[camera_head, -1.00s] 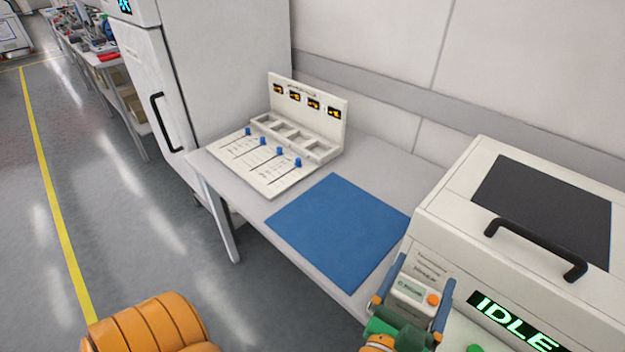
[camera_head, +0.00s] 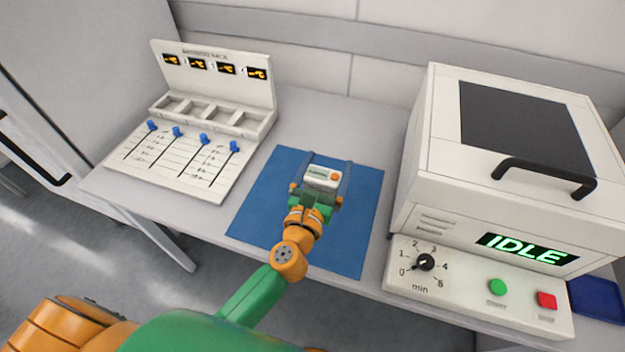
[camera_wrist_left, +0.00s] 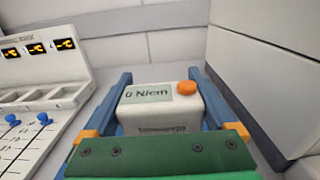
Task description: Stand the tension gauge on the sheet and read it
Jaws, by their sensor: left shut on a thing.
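The tension gauge (camera_head: 321,178) is a small white box with a grey-green display and an orange button. My left gripper (camera_head: 321,173) is shut on it, with one blue finger along each side, over the blue sheet (camera_head: 262,205). I cannot tell whether the gauge touches the sheet. In the left wrist view the gauge (camera_wrist_left: 160,110) looks upright between the fingers, and its display reads "0 N/cm", the first character being a little unclear. My right gripper is not in view.
A rack with sliders and several small orange displays (camera_head: 215,72) stands left of the sheet. A white machine (camera_head: 430,130) with a black handle and an "IDLE" display stands to the right. A dark blue pad (camera_head: 597,300) lies at the far right. The sheet around the gauge is clear.

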